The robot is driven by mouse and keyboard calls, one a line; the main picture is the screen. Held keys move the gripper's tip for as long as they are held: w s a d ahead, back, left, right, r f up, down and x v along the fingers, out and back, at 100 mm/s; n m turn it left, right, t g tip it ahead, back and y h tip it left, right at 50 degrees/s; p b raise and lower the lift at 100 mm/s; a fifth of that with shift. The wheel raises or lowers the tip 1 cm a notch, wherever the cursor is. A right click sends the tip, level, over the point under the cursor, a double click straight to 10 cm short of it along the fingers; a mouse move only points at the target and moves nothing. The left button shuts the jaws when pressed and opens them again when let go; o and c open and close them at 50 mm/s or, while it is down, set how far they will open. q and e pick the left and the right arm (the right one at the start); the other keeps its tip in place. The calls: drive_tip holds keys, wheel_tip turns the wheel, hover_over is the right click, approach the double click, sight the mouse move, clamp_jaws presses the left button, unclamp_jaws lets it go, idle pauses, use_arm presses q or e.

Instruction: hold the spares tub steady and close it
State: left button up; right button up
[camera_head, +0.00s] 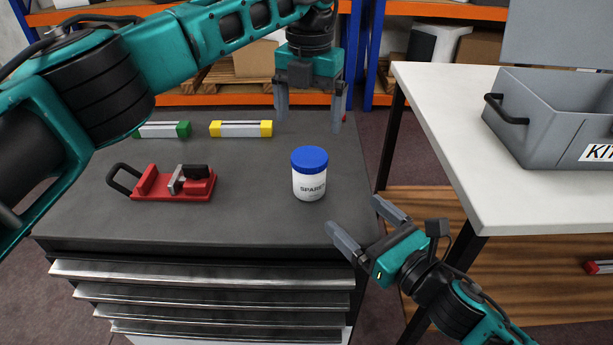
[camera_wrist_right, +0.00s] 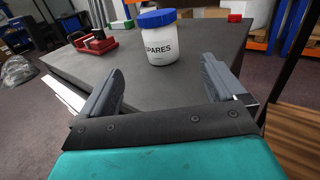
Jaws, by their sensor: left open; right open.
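The spares tub (camera_head: 309,186) is a white jar marked SPARES, standing upright on the dark cabinet top. Its blue lid (camera_head: 309,159) sits on top of it; I cannot tell how tight it is. The tub (camera_wrist_right: 161,46) also shows ahead of my right gripper in the right wrist view. My left gripper (camera_head: 310,115) is open and empty, pointing down above and behind the tub. My right gripper (camera_head: 359,229) is open and empty, in front and to the right of the tub, near the cabinet's front right corner. It also shows in the right wrist view (camera_wrist_right: 162,82).
A red clamp tool (camera_head: 175,184) lies left of the tub. A green-ended block (camera_head: 163,130) and a yellow-ended block (camera_head: 241,129) lie behind. A white table (camera_head: 455,110) with an open grey kit box (camera_head: 542,128) stands to the right. The cabinet top (camera_head: 245,210) is clear around the tub.

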sight(319, 182)
use_arm(q)
drive_tip(key=shift+s, duration=0.1)
drive_tip(key=shift+d, duration=0.1)
use_arm(e)
drive_tip(key=shift+w+a, duration=0.2)
drive_tip(key=shift+w, duration=0.05)
drive_tip(key=x, duration=1.2)
drive_tip(key=shift+w, duration=0.1)
clamp_jaws()
use_arm(q)
drive_tip(key=n, duration=0.6)
drive_tip(key=shift+n, duration=0.3)
drive_tip(key=n, duration=0.6)
drive_tip(key=shift+n, duration=0.4)
drive_tip(key=shift+f, duration=0.1)
